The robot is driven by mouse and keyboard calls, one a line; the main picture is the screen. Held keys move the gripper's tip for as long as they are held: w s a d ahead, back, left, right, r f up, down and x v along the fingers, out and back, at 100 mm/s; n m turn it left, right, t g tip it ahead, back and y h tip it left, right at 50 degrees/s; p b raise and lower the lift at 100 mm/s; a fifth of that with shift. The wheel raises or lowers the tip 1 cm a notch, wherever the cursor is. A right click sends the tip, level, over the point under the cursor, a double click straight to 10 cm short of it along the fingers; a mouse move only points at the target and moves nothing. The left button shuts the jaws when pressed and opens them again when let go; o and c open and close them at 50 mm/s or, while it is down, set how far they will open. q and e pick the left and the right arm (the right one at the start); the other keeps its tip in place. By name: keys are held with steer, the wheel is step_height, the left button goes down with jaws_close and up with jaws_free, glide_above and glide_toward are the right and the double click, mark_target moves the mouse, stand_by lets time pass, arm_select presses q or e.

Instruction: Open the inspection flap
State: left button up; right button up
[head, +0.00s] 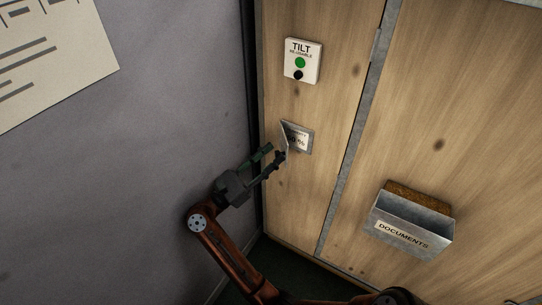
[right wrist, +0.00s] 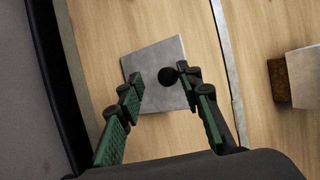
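The inspection flap (head: 284,141) is a small grey metal plate on the wooden panel. In the head view it stands out at an angle at the left of a humidity label (head: 298,139), part of which shows, reading a number and "%". In the right wrist view the flap (right wrist: 153,60) is a tilted grey square with a round black knob (right wrist: 167,77). My right gripper (head: 272,156) is at the flap; its green-padded fingers (right wrist: 161,75) are apart, one on each side of the knob. The knob is close to the right finger; I cannot tell whether they touch. My left gripper is not in view.
A white TILT box (head: 303,61) with a green and a black button is above the flap. A metal DOCUMENTS holder (head: 410,225) hangs at the right, beyond a grey vertical strip (head: 357,130). A grey wall (head: 150,140) with a paper sheet (head: 50,58) stands at the left.

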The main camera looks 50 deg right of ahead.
step_height(320, 180, up, 10)
stand_by(0.5)
